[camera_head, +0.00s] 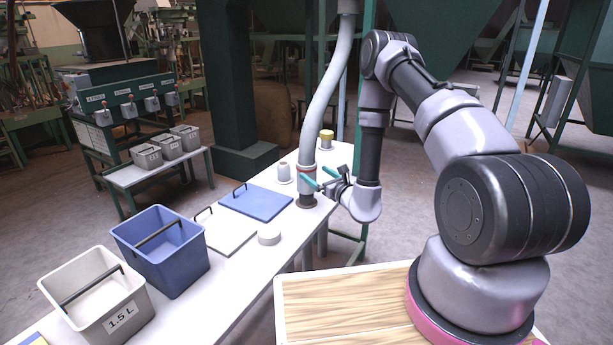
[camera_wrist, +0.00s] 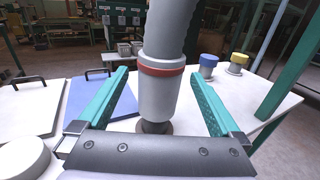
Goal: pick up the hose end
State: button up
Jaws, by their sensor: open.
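The hose end (camera_head: 307,182) is a light grey cuff with a red band, at the bottom of a thick grey hose hanging from above. It stands upright on or just over a dark round fitting (camera_head: 306,201) on the white table. In the wrist view the hose end (camera_wrist: 161,95) is between the two teal fingers, with a gap on each side. My gripper (camera_head: 319,180) is open around the hose end, level with its cuff. The wrist view shows my gripper (camera_wrist: 160,95) empty, its fingers reaching forward on both sides. The gripper body hides part of the fitting below.
The white table (camera_head: 283,228) carries a blue lid (camera_head: 256,202), a white lid (camera_head: 226,232), a white round piece (camera_head: 269,237), small spools (camera_head: 326,139), a blue bin (camera_head: 178,268) and a grey bin labelled 1.5 L (camera_head: 116,318). A green post stands behind the table.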

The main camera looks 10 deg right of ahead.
aim_at(302, 163)
jog(key=x, duration=0.9)
jog(key=shift+w+f, duration=0.1)
jog(key=shift+w, duration=0.15)
jog(key=shift+c, duration=0.3)
jog(key=c, duration=1.3)
